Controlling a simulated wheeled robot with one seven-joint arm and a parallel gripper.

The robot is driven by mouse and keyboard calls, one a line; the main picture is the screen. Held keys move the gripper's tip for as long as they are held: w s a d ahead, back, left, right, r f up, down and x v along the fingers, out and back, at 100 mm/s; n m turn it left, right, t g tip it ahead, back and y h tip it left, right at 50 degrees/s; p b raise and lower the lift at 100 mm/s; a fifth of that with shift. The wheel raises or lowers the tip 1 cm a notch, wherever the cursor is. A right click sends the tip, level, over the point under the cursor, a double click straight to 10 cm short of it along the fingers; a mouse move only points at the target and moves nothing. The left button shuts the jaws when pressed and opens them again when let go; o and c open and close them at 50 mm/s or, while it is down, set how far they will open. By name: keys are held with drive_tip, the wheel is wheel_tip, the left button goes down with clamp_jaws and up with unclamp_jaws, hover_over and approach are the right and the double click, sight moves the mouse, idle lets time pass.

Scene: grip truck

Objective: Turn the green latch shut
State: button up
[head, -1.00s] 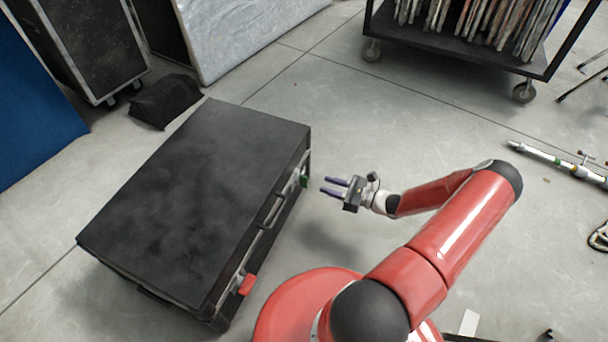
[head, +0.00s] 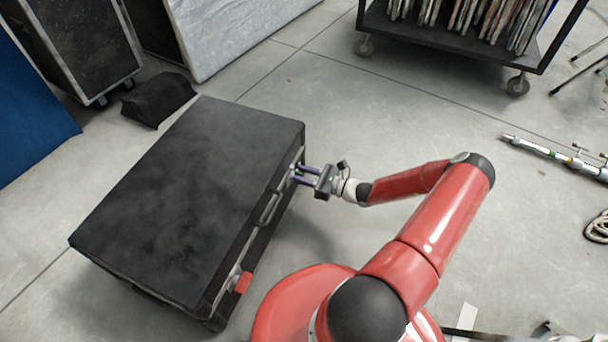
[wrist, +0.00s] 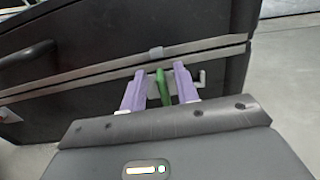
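A black case (head: 190,190) lies on the floor, and its front side faces my arm. The green latch (wrist: 165,88) is on the case's metal seam, and in the wrist view it stands between my two purple fingers. In the head view it is mostly hidden by the fingers. My gripper (wrist: 160,85) is open, with one finger on each side of the latch. Visible gaps show between latch and fingers, more clearly on the left. In the head view my gripper (head: 304,176) is at the far end of the case's front. A red latch (head: 243,282) is at the near end.
A handle (head: 268,208) sits on the case's front between the latches. A black bag (head: 158,98) lies behind the case. A wheeled cart (head: 450,45) stands at the back right.

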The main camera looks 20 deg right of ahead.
clamp_jaws()
drive_tip(key=shift+s, duration=0.1)
drive_tip(key=n, duration=0.1)
drive_tip(key=n+p, duration=0.1)
drive_tip(key=n, duration=0.1)
drive_tip(key=shift+s+a, duration=0.2)
drive_tip(key=shift+a, duration=0.05)
drive_tip(key=n, duration=0.1)
drive_tip(key=n+p, duration=0.1)
drive_tip(key=n, duration=0.2)
drive_tip(key=shift+s+a+f+n+p, duration=0.2)
drive_tip(key=shift+s+a+n+p, duration=0.1)
drive_tip(key=shift+a+p, duration=0.1)
drive_tip(key=n, duration=0.3)
drive_tip(key=f+n+p, duration=0.1)
drive_tip(key=n, duration=0.1)
drive_tip(key=shift+s+a, duration=0.2)
drive_tip(key=shift+s, duration=0.1)
drive_tip(key=shift+s+a+f+n+p, duration=0.1)
drive_tip(key=shift+f+n+p, duration=0.2)
drive_tip(key=shift+n, duration=1.05)
drive_tip(key=shift+f+n+p, duration=0.1)
drive_tip(key=shift+f+n, duration=0.25)
drive_tip(key=shift+n, duration=1)
